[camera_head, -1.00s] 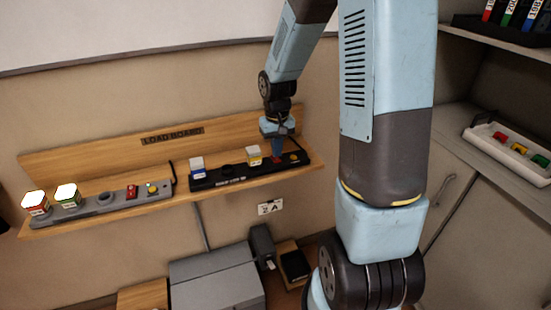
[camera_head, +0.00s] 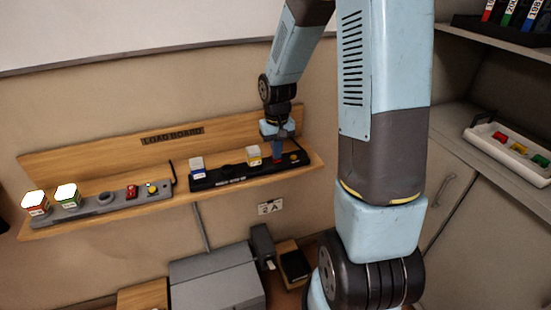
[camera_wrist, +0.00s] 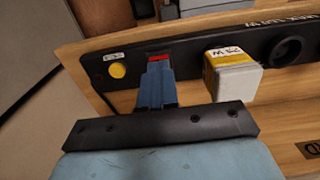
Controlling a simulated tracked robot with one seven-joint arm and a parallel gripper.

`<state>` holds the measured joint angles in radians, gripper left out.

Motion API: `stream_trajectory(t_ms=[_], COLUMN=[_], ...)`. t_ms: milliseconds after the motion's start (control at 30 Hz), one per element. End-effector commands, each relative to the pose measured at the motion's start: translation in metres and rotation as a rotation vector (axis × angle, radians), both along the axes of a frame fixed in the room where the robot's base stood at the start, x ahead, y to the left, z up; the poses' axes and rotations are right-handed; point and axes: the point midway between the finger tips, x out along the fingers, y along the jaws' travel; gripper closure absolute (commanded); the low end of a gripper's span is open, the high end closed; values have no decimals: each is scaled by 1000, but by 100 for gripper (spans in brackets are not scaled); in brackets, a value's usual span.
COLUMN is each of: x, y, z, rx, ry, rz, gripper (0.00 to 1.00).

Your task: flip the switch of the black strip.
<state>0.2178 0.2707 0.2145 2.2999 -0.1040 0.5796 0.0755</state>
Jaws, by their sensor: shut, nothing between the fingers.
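The black strip (camera_head: 233,180) lies on the wooden shelf, to the right of a grey strip. My gripper (camera_head: 277,157) points down at the right part of the black strip. In the wrist view my shut gripper (camera_wrist: 158,66) has its fingertips at the red switch (camera_wrist: 158,55), at or touching it; the fingers hide most of the switch. A yellow round button (camera_wrist: 117,71) sits beside the switch. A white and yellow block plug (camera_wrist: 231,73) stands on the strip on the other side of the fingers.
The grey strip (camera_head: 120,202) holds a red-marked and a green-marked block, a red switch and a yellow button. A white-and-blue block (camera_head: 197,168) stands at the black strip's left end. The upright board (camera_head: 90,158) rises behind the shelf.

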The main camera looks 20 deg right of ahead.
Motion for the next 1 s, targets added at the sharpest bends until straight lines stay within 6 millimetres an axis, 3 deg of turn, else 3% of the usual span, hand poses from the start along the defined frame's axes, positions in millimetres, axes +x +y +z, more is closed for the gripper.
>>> stream_trajectory(t_ms=[733,1000], x=[0,1], y=[0,0], z=[-9,3], rx=[0,-1], ry=[-1,-3], rz=[0,-1], gripper=[100,100])
